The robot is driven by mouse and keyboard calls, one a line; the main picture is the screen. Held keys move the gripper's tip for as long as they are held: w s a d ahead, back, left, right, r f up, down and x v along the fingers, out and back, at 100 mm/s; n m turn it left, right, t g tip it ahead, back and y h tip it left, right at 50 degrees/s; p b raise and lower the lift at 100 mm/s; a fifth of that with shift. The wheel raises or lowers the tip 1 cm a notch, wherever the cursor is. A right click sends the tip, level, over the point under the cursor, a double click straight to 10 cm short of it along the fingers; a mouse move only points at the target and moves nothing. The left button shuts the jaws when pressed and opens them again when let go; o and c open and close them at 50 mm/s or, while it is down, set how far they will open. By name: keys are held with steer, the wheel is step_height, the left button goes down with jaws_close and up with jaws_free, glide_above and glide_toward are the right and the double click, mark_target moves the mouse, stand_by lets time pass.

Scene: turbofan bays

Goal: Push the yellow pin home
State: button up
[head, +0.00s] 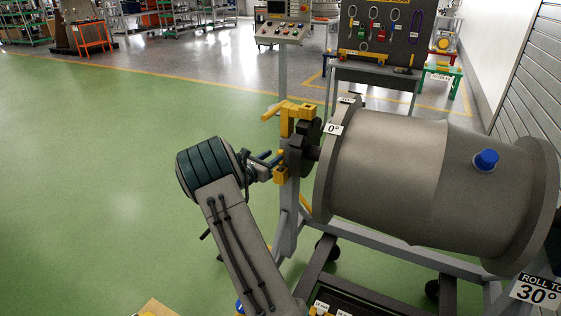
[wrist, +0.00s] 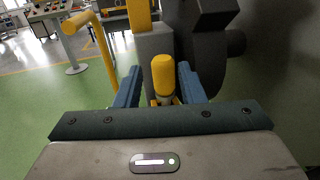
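The yellow pin (wrist: 163,74) shows in the wrist view as a rounded yellow knob on a short stem, in front of a grey post. My gripper (wrist: 160,70) has its two blue fingers apart, one on each side of the knob. A gap shows on the left side; on the right the finger is very close, and I cannot tell whether it touches. In the head view my gripper (head: 272,161) is at the grey post (head: 288,215) beside the drum's left end. The pin is hard to make out there. How deep the pin sits cannot be seen.
A large grey drum (head: 400,175) with a 0° label lies on a wheeled frame, right of my gripper. A yellow handle (head: 290,112) sticks out left above my gripper, and dark round parts are close on its right. Green floor is clear to the left.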

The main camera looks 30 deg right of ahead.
mark_target(278, 153)
steer(key=p+x, duration=0.1)
steer(key=x, duration=0.4)
steer(key=shift+s+f, duration=0.1)
steer(key=shift+f, duration=0.05)
jaws_close()
step_height(278, 153, up, 18)
steer(key=shift+b, duration=0.45)
stand_by(0.3)
